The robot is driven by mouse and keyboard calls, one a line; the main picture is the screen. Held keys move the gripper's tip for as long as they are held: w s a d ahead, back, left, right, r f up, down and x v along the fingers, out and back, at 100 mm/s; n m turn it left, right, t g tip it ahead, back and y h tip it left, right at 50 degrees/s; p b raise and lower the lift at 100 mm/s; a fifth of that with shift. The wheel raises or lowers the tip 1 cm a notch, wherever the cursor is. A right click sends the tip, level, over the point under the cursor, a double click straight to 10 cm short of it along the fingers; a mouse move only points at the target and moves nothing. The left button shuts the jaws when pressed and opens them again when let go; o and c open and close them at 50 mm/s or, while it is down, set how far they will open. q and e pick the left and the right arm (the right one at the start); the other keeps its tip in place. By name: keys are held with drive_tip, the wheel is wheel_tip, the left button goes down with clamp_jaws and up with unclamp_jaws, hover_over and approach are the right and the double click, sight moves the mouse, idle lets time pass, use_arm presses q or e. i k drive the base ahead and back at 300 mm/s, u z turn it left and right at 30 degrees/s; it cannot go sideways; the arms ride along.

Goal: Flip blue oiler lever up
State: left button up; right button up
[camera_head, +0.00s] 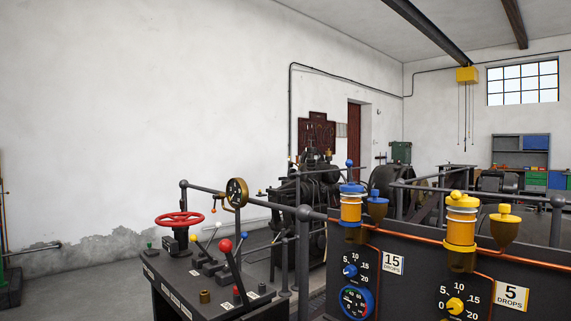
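The blue oiler (351,208) stands upright on the front machine panel, right of the middle, with a clear glass body between its blue cap and the lower cup. Its small blue lever knob (349,163) shows above the cap and looks upright; its stem is too small to make out well. A blue funnel cup (377,208) stands just right of it. Below are a blue dial knob (350,271) and a "15 drops" label (393,263). Neither of my grippers is in view.
A yellow oiler (461,228) and yellow funnel cup (505,228) stand to the right, with a "5 drops" label (512,296). A lever desk (205,285) with a red handwheel (179,219) stands to the left. Grey railings (304,250) run around the machines.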

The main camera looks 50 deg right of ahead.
sight(349, 163)
drive_tip(key=z, duration=0.25)
drive_tip(key=i, duration=0.85)
drive_tip(key=z, duration=0.95)
drive_tip(key=i, duration=0.25)
drive_tip(key=z, duration=0.25)
